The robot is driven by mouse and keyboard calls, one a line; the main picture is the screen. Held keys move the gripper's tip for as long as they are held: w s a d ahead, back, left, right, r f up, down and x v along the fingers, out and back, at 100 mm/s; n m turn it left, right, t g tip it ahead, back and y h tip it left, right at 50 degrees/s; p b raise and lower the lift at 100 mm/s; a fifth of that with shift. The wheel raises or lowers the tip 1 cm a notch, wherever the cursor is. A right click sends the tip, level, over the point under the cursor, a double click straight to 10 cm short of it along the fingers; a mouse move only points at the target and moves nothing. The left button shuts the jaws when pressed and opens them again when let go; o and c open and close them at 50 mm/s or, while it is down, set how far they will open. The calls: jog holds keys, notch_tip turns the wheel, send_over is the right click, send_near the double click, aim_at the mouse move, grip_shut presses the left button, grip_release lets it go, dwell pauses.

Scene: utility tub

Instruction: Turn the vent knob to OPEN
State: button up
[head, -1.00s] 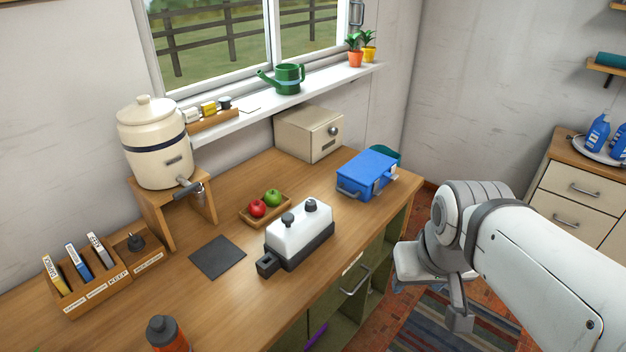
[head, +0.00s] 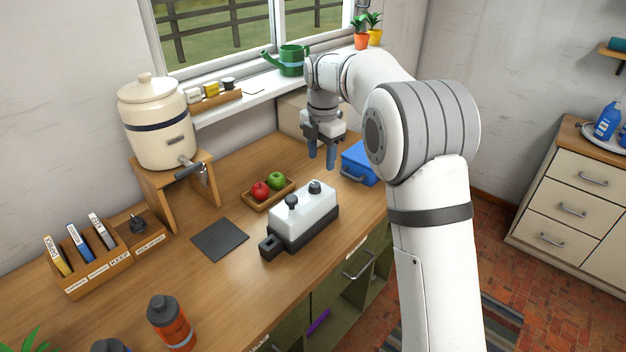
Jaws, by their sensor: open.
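A white box with a dark base (head: 303,217) stands on the wooden counter. Two dark knobs sit on its top: one toward the front left (head: 291,202) and one toward the back right (head: 315,187). I cannot read any OPEN marking or tell which is the vent knob. My gripper (head: 321,161) points down, open and empty, above the counter behind the white box. It is apart from both knobs. My gripper and arm partly hide a beige box (head: 291,118) at the back.
A tray (head: 252,200) with red and green apples lies left of the white box. A blue case (head: 356,163) stands behind it, partly hidden by my arm. A cream crock (head: 155,125) is on a wooden stand. An orange bottle (head: 171,325) stands in front.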

aim_at(315, 184)
jog(key=shift+w+a+f+n, duration=0.7)
jog(key=shift+a+f+n, duration=0.1)
jog(key=shift+f, duration=0.05)
jog(key=shift+a+f, duration=0.1)
jog(key=shift+f, duration=0.25)
jog(key=shift+f+p, duration=0.5)
jog(key=shift+f, duration=3.05)
